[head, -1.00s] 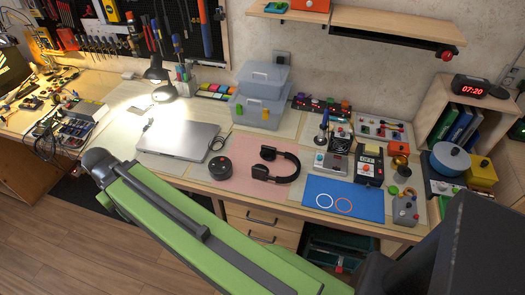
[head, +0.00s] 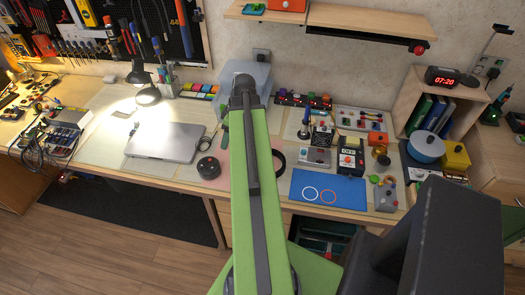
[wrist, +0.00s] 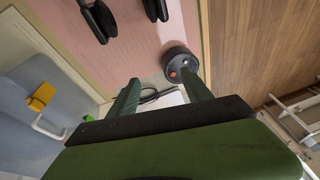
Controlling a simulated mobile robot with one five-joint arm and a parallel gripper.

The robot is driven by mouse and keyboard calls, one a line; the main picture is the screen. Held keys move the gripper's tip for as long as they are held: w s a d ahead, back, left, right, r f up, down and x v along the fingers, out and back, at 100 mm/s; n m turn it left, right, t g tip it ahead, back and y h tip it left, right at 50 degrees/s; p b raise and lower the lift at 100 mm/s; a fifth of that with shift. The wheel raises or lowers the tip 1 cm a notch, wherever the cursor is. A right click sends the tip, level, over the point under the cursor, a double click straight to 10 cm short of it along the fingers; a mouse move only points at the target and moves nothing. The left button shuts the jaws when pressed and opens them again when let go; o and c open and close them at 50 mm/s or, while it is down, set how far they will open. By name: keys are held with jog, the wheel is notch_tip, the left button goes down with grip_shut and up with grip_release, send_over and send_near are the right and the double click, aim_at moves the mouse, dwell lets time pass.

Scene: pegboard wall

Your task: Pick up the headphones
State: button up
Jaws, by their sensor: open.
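The black headphones lie on the pink mat (wrist: 125,45). In the head view my arm hides most of them, and only part of the dark band (head: 279,160) shows to its right. In the wrist view their two ear cushions (wrist: 100,20) show at the top edge, with the rest cut off. My gripper (wrist: 160,80) is open, its two green fingers apart with nothing held between them. The headphones lie beyond the fingertips, toward the top of the wrist view.
A round black device (head: 208,168) stands left of the headphones; it shows near a fingertip in the wrist view (wrist: 180,62). A closed laptop (head: 165,141) lies further left. A blue mat (head: 328,190) and electronics lie right.

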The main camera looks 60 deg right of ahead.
jog(key=s+d+r+t+p, duration=0.1)
jog(key=s+d+r+t, duration=0.15)
jog(key=s+d, duration=0.9)
jog(key=shift+n+g+h, duration=0.4)
jog(key=shift+n+g, duration=0.05)
jog(key=shift+n, duration=0.05)
jog(key=b+x, duration=0.3)
jog(key=x, duration=0.1)
jog(key=s+a+b+x, duration=0.1)
jog(key=b+x, duration=0.7)
jog(key=shift+s+a+f, duration=0.15)
jog(key=shift+s+f, duration=0.05)
jog(key=shift+s, duration=0.1)
jog(key=shift+w+r, duration=0.1)
jog(key=b+x, duration=0.5)
jog(key=shift+f, duration=0.2)
jog(key=shift+r, duration=0.2)
grip_shut()
